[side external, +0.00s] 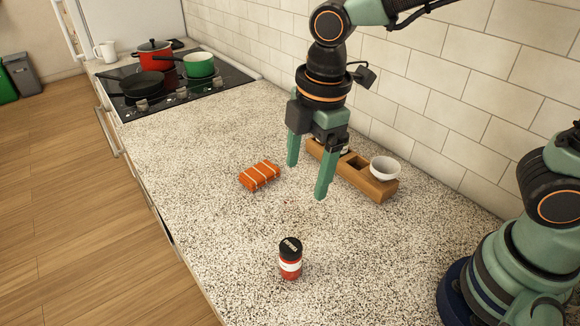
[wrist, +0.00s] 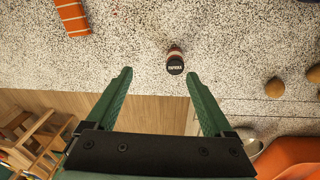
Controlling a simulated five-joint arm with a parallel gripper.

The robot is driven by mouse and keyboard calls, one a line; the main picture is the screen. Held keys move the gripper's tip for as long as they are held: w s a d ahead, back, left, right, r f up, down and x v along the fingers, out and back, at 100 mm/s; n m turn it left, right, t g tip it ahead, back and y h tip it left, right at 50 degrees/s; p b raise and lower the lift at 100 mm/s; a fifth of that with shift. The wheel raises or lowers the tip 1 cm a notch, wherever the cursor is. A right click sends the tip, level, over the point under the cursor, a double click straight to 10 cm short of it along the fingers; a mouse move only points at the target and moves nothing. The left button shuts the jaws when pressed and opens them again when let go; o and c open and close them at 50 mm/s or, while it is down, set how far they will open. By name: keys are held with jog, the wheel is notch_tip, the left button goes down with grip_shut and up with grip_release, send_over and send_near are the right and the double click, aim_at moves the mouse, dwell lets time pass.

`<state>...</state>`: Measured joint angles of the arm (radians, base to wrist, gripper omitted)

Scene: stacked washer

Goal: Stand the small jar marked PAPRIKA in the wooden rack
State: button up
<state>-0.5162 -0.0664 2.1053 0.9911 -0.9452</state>
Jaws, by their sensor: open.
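The small jar (side external: 290,258) stands upright on the speckled counter, with a black lid, red contents and a pale label. In the wrist view the jar (wrist: 175,62) shows its dark lid marked PAPRIKA, just beyond the fingertips and right of centre. The wooden rack (side external: 374,188) lies along the tiled wall, partly hidden behind my gripper; a dark square opening shows in its top. My gripper (side external: 306,182) is open and empty, pointing down above the counter between jar and rack. Its two green fingers also show in the wrist view (wrist: 158,73), apart with nothing between them.
An orange striped packet (side external: 260,176) lies on the counter left of my gripper. A stove with a red pot (side external: 154,55), a green pot (side external: 199,65) and a black pan (side external: 135,83) is at the far end.

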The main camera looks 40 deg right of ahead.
aim_at(290, 246)
jog(key=a+f+n, duration=0.1)
jog(key=f, duration=0.2)
jog(key=s+a+f+n, duration=0.1)
jog(key=a+f+n, duration=0.1)
jog(key=f, duration=0.1)
jog(key=a+f+n+g, duration=0.1)
jog(key=a+f+n, duration=0.1)
jog(key=f, duration=0.2)
jog(key=shift+s+a+h, duration=0.15)
jog(key=shift+s+h, duration=0.15)
jog(key=shift+s, duration=0.05)
jog(key=shift+s+d+f, duration=0.1)
jog(key=shift+d+f, duration=0.05)
jog(key=shift+f, duration=1.2)
jog(key=shift+d+f, duration=0.15)
jog(key=shift+f, duration=1.15)
grip_shut()
